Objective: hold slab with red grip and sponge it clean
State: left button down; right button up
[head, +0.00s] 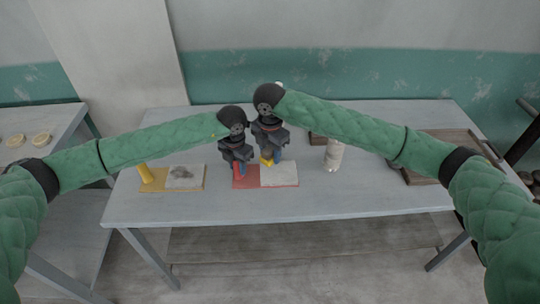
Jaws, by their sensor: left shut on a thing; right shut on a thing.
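The slab with the red grip (283,176) lies flat on the grey table, its pale face to the right and its red end to the left. My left gripper (240,171) points down and is shut on the slab's red end. My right gripper (272,157) is just to its right, shut on a small yellow sponge (266,161). The sponge is over the left part of the pale face; I cannot tell whether it touches. The jaws partly hide the sponge and the slab's far edge.
A pale cylinder (333,155) stands right of my grippers. A brown tray (418,179) is at far right. The table front is clear.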

dwell(0.4)
pick_arm(q)
jog(key=c, duration=1)
grip_release()
notch_tip(320, 180, up, 12)
jog(key=shift+f, duration=0.1)
